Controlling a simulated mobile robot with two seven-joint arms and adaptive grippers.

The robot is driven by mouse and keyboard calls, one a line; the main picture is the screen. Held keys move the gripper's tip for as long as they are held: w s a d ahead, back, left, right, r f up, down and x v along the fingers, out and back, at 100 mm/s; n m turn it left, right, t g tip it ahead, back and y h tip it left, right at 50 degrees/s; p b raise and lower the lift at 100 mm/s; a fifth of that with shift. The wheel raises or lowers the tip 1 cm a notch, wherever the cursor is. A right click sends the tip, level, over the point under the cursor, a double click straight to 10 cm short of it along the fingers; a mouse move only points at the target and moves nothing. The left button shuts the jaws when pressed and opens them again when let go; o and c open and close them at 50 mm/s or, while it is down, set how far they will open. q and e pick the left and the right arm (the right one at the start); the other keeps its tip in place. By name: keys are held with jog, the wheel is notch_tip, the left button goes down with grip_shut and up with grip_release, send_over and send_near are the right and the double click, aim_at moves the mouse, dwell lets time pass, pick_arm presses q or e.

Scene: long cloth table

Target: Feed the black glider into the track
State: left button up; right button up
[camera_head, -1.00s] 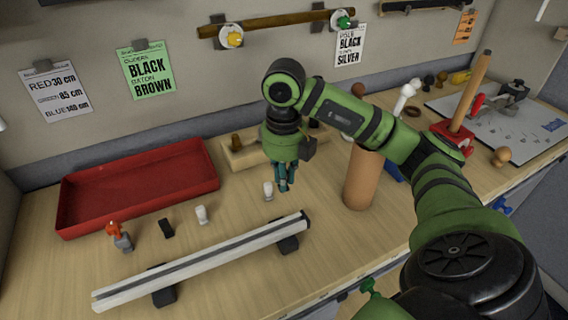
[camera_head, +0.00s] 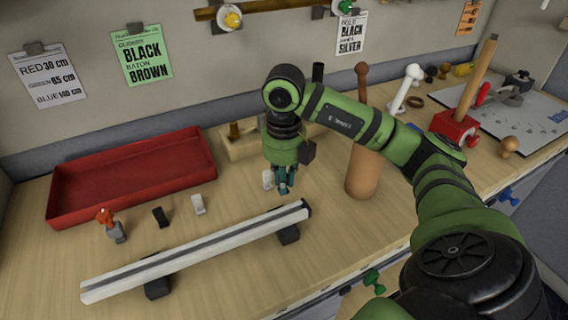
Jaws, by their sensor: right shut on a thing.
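A black glider (camera_head: 160,217) stands on the table in front of the red tray, left of a white glider (camera_head: 198,204). The pale track (camera_head: 195,252) lies diagonally on two dark supports, its dark-capped end up at the right. My right gripper (camera_head: 282,187) points down behind the track's right end. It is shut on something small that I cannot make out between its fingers. A second white glider (camera_head: 268,180) shows just left of the fingers, partly beside them in the picture. My left gripper is not in view.
The red tray (camera_head: 68,220) lies at the back left, an orange-and-grey piece (camera_head: 112,226) in front of it. A wooden block (camera_head: 235,146) is behind my gripper. A brown cylinder (camera_head: 364,174) stands to its right. The table left of the track is fairly clear.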

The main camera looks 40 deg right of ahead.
jog(key=shift+f+b, duration=1.65)
jog(key=shift+f, duration=0.55)
jog(key=o, duration=0.7)
jog(key=shift+o, duration=0.7)
jog(key=shift+d+f, duration=0.1)
jog(key=shift+a, duration=0.2)
jog(key=shift+d+r, duration=0.1)
jog(key=shift+r, duration=0.15)
